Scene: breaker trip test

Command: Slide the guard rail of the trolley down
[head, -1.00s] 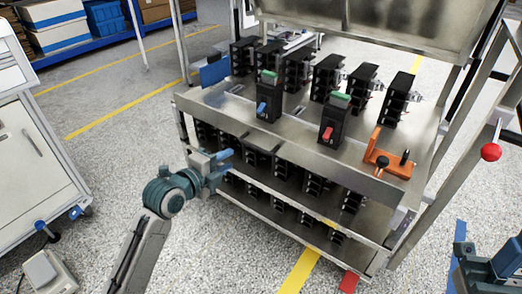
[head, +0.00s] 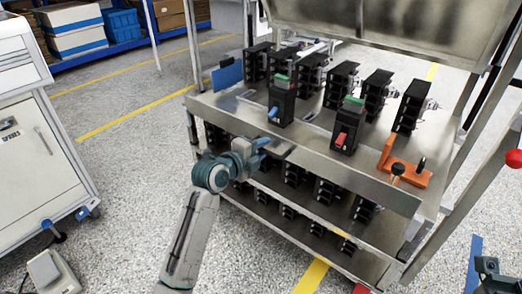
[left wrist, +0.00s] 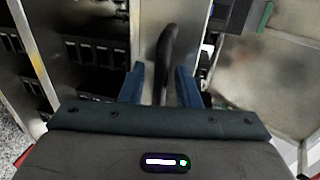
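The trolley's steel guard rail (head: 345,180) looks like the upright plate along the front edge of the top shelf. My left gripper (head: 262,146) is in front of its left part and hides some of it. In the left wrist view, my left gripper (left wrist: 160,88) is open, with its two blue fingers apart. A dark curved bar, seemingly a handle (left wrist: 167,52), stands between them; I cannot tell whether either finger touches it. Only a bit of my right gripper (head: 488,268) shows at the lower right edge, and its fingers are not clear.
The top shelf holds several black breakers (head: 375,95), one with a red lever (head: 341,139) and one with a blue lever (head: 274,112). An orange fixture (head: 410,172) sits at its right end.

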